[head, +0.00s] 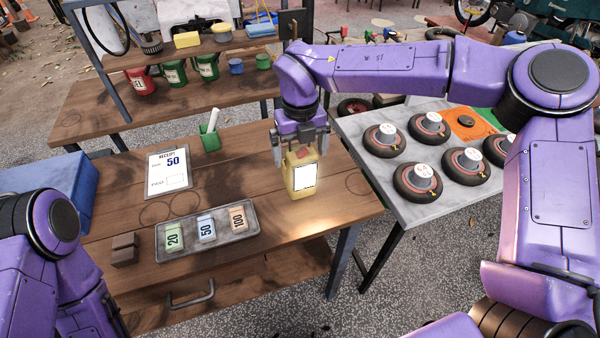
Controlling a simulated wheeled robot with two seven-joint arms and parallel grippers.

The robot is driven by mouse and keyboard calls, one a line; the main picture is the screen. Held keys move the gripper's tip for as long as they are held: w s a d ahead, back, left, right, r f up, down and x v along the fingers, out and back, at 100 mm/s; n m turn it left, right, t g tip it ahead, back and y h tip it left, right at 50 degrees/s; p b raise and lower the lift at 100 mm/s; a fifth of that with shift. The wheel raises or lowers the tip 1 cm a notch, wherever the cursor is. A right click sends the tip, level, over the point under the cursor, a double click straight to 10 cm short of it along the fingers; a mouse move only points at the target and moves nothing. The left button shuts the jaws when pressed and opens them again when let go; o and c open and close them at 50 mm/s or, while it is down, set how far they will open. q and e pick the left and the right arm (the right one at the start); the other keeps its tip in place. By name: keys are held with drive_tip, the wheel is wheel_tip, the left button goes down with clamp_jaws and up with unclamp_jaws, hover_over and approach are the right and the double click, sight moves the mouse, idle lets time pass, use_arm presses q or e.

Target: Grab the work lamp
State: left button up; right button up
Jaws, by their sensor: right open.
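The work lamp (303,179) is a small yellow block with a bright white front panel. It stands upright on the wooden table near its right end. My right gripper (301,148) points down over the lamp, with its fingers open on either side of the lamp's top. Whether a finger touches the lamp I cannot tell. The top of the lamp is partly hidden by the gripper. My left arm shows at the left edge, but its gripper is out of view.
The wooden table (240,180) also holds a grey tray (188,240) of number cards, a receipt (167,172), a green cup (210,138) and a brown block (124,249). A grey table (395,205) with several wheels stands to the right. Shelves with cans are behind.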

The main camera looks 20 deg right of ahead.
clamp_jaws()
drive_tip(key=shift+r, duration=0.15)
